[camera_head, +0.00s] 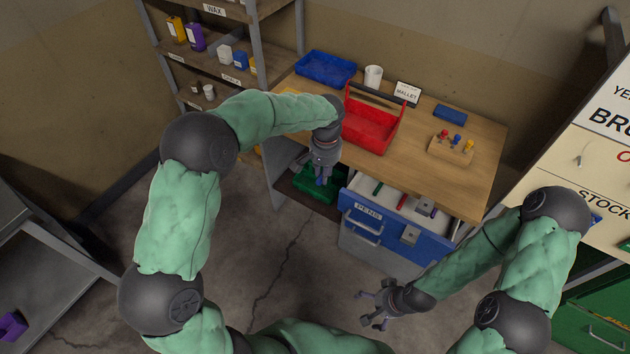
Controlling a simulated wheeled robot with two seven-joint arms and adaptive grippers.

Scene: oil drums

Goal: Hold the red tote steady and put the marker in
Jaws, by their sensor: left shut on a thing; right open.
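The red tote (369,131) stands upright on the wooden workbench, with a dark handle bar across its top. My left gripper (321,177) points down at the bench's front edge, left of and nearer than the tote. It is shut on a small blue thing, seemingly a marker (320,182), mostly hidden by the fingers. My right gripper (376,310) is open and empty, low over the floor in front of the drawer, well away from the tote.
A blue tray (326,68), white cup (373,76), MALLET card (407,93), blue block (450,113) and wooden holder with coloured tools (451,149) stand on the bench. A green crate (300,187) sits below. Shelving (205,65) is left; a cabinet stands right.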

